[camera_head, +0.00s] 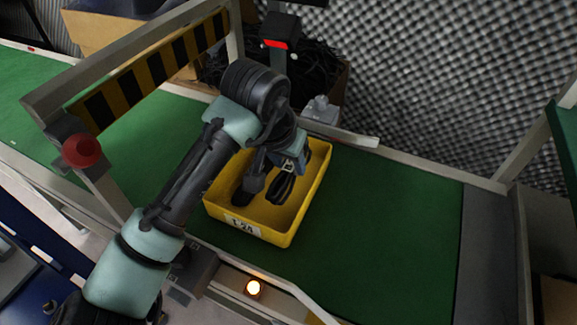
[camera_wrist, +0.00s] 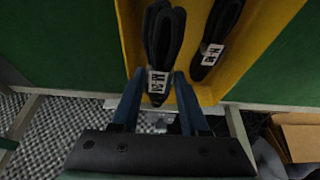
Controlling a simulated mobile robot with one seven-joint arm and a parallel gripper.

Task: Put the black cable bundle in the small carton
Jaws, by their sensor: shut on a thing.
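My gripper (camera_head: 287,164) is over the yellow bin (camera_head: 262,232) on the green conveyor, its fingers reaching down inside the bin's walls. In the wrist view the two blue fingers (camera_wrist: 158,82) are shut on a black cable bundle (camera_wrist: 164,38) with a white label. The same looped bundle shows below my gripper in the head view (camera_head: 281,187). A second black labelled bundle (camera_wrist: 220,35) lies in the bin, to the right in the wrist view. I cannot tell whether the held bundle touches the bin floor. I cannot tell which cardboard box is the small carton.
A striped yellow-black barrier (camera_head: 150,70) and a red button (camera_head: 82,150) stand left of my arm. Behind the conveyor are a large cardboard box (camera_head: 92,32) and a pile of black cables (camera_head: 318,62). The green belt (camera_head: 390,225) right of the bin is clear.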

